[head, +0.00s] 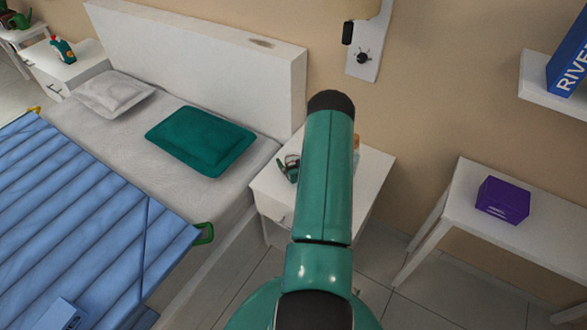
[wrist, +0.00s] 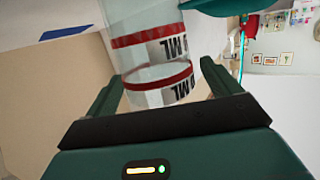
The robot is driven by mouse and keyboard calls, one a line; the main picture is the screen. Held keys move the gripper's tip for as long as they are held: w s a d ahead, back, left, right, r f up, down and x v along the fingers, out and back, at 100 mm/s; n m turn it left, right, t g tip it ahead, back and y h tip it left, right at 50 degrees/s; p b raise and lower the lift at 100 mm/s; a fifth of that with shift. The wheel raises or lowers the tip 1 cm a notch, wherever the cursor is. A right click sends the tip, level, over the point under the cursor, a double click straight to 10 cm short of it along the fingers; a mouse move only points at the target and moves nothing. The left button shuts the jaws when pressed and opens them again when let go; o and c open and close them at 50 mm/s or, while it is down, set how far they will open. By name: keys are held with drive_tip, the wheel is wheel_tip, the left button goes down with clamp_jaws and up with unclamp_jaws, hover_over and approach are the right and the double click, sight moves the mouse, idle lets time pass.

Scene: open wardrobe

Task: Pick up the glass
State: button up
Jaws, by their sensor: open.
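In the wrist view, a clear glass (wrist: 157,75) with red bands and dark "ML" lettering lies across the space ahead of my gripper (wrist: 160,85). The two green fingers are open, one on each side of the glass's near end, with visible gaps. I cannot tell how deep the glass sits between them. In the head view my green arm covers the middle of the white nightstand (head: 376,172), and the gripper and glass are hidden behind it.
Small dark items (head: 290,167) sit on the nightstand's left side. A bed with a teal pillow (head: 200,140) stands left. A white table (head: 520,235) with a purple box (head: 502,200) stands right. A shelf with a blue book (head: 568,60) is upper right.

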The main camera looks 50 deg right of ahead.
drive_tip(key=shift+x, duration=0.95)
drive_tip(key=c, duration=1.1)
